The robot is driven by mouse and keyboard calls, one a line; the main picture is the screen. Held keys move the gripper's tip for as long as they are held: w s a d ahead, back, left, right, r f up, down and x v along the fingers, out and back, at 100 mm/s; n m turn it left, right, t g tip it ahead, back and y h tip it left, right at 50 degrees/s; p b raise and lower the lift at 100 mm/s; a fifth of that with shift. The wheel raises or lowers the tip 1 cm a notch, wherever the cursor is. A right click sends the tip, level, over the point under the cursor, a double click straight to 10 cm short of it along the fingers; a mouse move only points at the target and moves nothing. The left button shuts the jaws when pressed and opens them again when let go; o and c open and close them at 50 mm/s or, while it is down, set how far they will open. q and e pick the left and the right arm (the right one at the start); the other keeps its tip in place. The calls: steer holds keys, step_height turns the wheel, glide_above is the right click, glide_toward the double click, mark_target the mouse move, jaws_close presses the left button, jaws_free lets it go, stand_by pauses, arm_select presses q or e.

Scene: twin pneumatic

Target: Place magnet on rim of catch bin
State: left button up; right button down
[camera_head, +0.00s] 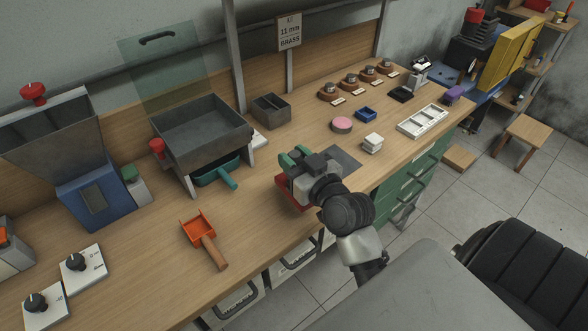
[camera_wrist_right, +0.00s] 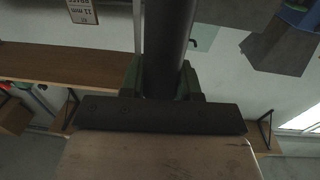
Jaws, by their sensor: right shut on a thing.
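My right gripper (camera_head: 290,163) is over the middle of the bench, its green fingers pointing left. In the right wrist view its fingers (camera_wrist_right: 160,84) are shut on a dark round bar (camera_wrist_right: 166,45), which I take to be the magnet. The gripper hides most of it in the head view. A red piece (camera_head: 288,195) shows just under the gripper; I cannot tell whether it is held or lies on the bench. A teal bin (camera_head: 217,173), perhaps the catch bin, sits under the grey raised tray (camera_head: 202,130), left of the gripper and apart from it. My left gripper is not in view.
An orange scoop (camera_head: 205,240) lies in front of the teal bin. A blue hopper machine (camera_head: 95,197) stands at left. A grey divided box (camera_head: 271,110), pink disc (camera_head: 342,125) and white tray (camera_head: 423,121) are behind and right. Bare bench lies between scoop and gripper.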

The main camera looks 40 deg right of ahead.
steer(key=shift+f, duration=1.75)
steer(key=shift+f, duration=0.1)
steer(key=c, duration=1.3)
jaws_free()
steer(key=shift+f, duration=0.2)
steer(key=o, duration=0.5)
